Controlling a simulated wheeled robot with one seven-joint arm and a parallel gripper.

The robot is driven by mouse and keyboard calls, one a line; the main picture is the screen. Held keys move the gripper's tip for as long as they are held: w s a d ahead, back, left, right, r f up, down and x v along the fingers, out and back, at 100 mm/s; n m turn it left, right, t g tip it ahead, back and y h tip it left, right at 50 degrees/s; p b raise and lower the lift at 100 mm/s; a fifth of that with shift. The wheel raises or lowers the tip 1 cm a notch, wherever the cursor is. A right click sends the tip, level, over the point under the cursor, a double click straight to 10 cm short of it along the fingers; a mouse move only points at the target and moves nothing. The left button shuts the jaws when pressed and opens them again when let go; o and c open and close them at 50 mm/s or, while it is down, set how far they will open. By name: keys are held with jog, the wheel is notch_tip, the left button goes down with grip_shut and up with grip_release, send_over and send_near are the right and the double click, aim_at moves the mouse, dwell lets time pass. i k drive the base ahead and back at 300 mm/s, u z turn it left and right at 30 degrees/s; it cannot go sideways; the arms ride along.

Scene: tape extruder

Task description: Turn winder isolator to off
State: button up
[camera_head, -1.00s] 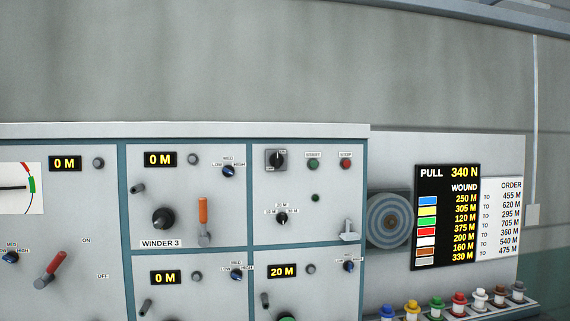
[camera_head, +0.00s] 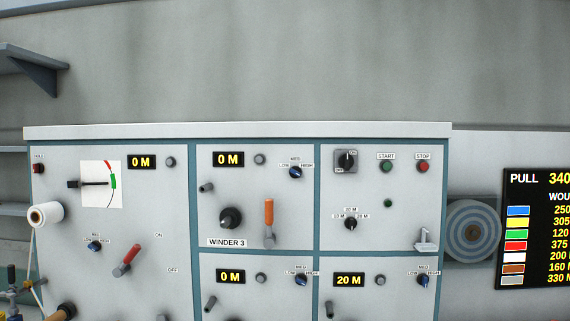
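No label reading "winder isolator" is legible. A black rotary switch (camera_head: 346,161) on a square plate sits at the top of the right panel. Small labels lie at its upper right and lower left, apparently ON and OFF; its knob looks about upright. A red-handled lever (camera_head: 127,259) on the left panel slants up to the right, towards the ON label (camera_head: 159,235). An OFF label (camera_head: 173,270) lies lower right. My gripper is not in view.
A green START button (camera_head: 386,167) and a red STOP button (camera_head: 423,167) are right of the rotary switch. A white reel (camera_head: 46,215) sticks out at the cabinet's left. A grey spool (camera_head: 473,232) and a black display board (camera_head: 535,230) stand at the right.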

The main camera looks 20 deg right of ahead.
aim_at(346, 162)
jog(key=u, duration=0.15)
jog(key=i, duration=1.05)
jog(key=z, duration=0.55)
